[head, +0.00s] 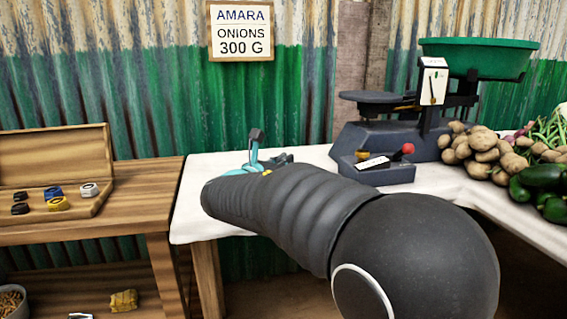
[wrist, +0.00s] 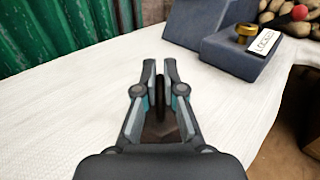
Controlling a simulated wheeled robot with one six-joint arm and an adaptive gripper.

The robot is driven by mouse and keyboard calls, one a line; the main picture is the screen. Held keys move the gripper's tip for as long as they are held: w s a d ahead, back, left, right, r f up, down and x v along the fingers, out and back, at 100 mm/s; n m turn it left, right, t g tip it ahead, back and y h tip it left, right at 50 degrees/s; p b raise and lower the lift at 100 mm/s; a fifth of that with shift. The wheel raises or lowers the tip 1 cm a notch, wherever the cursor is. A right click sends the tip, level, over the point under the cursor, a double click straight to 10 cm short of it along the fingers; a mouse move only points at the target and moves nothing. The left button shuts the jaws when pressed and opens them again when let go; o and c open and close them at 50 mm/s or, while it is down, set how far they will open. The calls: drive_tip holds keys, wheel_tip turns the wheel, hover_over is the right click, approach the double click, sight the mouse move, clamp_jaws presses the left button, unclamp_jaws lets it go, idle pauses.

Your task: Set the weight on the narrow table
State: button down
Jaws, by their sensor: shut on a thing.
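My gripper (wrist: 160,70) is shut on a dark weight (wrist: 160,98), whose narrow edge shows between the two fingers in the wrist view. Its lower part is partly hidden by the fingers and palm. Behind it lies the white-covered table (wrist: 70,95); I cannot tell whether the weight touches it. In the head view, my gripper (head: 256,150) is over the left part of this white-covered table (head: 200,195), largely hidden by my arm. A wooden table (head: 140,190) stands to the left. I cannot tell which of them is the narrow table.
An open wooden box (head: 55,160) with several weights sits on the wooden table. A dark scale with a green pan (head: 475,55) stands on the white-covered table, with a "LOCKED" label (wrist: 264,42) at its base. Potatoes (head: 480,148) and green vegetables (head: 540,190) lie to the right.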

drive_tip(key=shift+r, duration=0.15)
drive_tip(key=c, duration=1.7)
unclamp_jaws()
drive_tip(key=shift+f, duration=0.2)
drive_tip(key=o, duration=0.4)
drive_tip(key=shift+r, duration=0.15)
drive_tip(key=shift+s+a, duration=0.1)
drive_tip(key=shift+s, duration=0.1)
drive_tip(key=v, duration=1.1)
drive_tip(key=shift+s+a, duration=0.15)
drive_tip(key=shift+s, duration=0.15)
